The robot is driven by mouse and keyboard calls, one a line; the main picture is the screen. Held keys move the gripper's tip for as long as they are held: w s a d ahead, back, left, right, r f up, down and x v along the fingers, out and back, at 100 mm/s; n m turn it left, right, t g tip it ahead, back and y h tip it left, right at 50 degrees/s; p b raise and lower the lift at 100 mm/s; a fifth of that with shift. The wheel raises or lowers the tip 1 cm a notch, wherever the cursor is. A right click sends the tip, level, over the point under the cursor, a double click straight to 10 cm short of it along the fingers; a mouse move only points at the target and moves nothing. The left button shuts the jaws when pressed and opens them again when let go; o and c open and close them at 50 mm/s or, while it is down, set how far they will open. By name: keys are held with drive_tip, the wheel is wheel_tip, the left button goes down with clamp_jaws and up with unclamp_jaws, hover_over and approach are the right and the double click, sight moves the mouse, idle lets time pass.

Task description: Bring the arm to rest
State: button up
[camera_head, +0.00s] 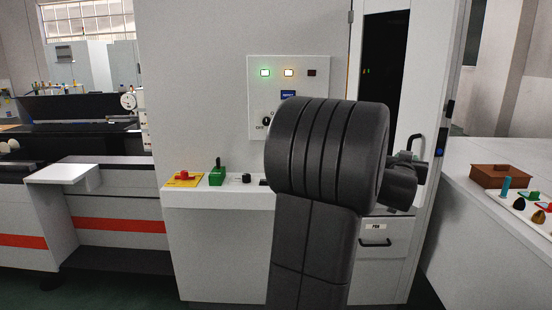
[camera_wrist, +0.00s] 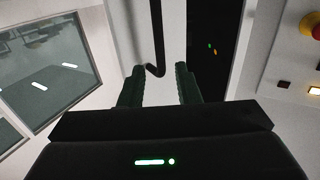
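My arm (camera_head: 325,160) stands upright in the middle of the head view and covers part of the machine front. My gripper (camera_wrist: 160,68) shows in the wrist view with its two dark fingers apart and nothing clearly held between them. A black bar handle (camera_wrist: 157,35) on a pale surface lies ahead of the fingers, its bent end near the gap; I cannot tell whether they touch. In the head view the gripper is mostly hidden behind my arm, close to a dark handle (camera_head: 415,140).
A white cabinet has an indicator panel (camera_head: 310,72) with lights and a ledge (camera_head: 215,197) with a red knob (camera_head: 184,175) and green switch (camera_head: 217,175). A drawer handle (camera_head: 375,243) is below. A bench (camera_head: 500,205) with a brown box (camera_head: 497,175) stands at right.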

drive_tip(key=p+x, duration=0.1)
drive_tip(key=x, duration=0.7)
drive_tip(key=shift+w, duration=0.2)
